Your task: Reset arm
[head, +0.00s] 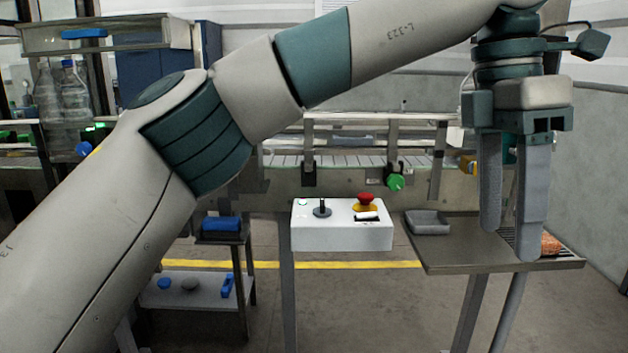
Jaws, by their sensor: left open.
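My left arm reaches in from the left and crosses the upper picture to the right. Its left gripper (509,244) hangs with its fingers pointing down in front of the metal side table (470,252). The two fingers are apart, and nothing shows between them. A white control box (342,236) stands at the centre, with a black lever (322,208) and a red mushroom button (366,199) on its top. My right gripper is not in view.
A grey tray (427,222) lies on the side table, and a brownish item (550,244) lies at its right end, beside my gripper. A conveyor (345,160) runs behind. A low cart (195,290) with blue items stands left of the control box. Clear bottles (74,95) stand at the upper left.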

